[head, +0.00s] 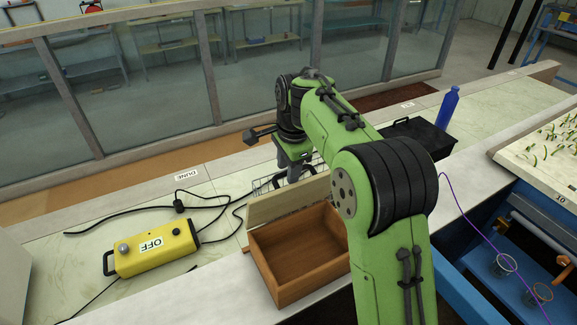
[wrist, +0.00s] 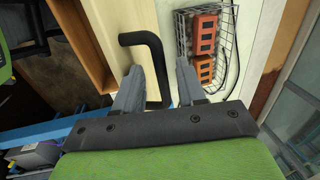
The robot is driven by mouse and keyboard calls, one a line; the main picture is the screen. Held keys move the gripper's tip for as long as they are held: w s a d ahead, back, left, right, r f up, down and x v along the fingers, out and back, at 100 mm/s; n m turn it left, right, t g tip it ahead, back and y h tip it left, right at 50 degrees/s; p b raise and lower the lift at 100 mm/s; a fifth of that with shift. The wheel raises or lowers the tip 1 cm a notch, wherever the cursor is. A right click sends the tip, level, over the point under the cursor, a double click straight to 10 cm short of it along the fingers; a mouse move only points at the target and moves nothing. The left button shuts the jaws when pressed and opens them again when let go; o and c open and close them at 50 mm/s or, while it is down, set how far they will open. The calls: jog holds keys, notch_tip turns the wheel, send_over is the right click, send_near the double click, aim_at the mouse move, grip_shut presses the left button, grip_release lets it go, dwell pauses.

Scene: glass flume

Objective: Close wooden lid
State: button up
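The wooden box (head: 300,256) stands open on the bench in the head view, its brown inside empty where I can see it. Its pale wooden lid (head: 286,204) is raised at the back edge of the box. The lid (wrist: 122,18) also shows in the wrist view, with a bent black handle (wrist: 150,42) on it. My gripper (head: 291,176) is at the raised lid, on its far side. In the wrist view my gripper (wrist: 158,80) has its fingers apart, with part of the handle between them and a gap visible. My arm hides the right part of the box.
A wire basket (wrist: 222,22) with orange-red bricks (wrist: 206,38) is close beside the lid. A yellow control box (head: 155,248) with cables lies left of the wooden box. A black case (head: 425,136) and a blue bottle (head: 448,108) stand to the right. Glass panels line the back.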

grip_shut()
jog(key=shift+s+b, duration=0.1)
jog(key=shift+b, duration=0.25)
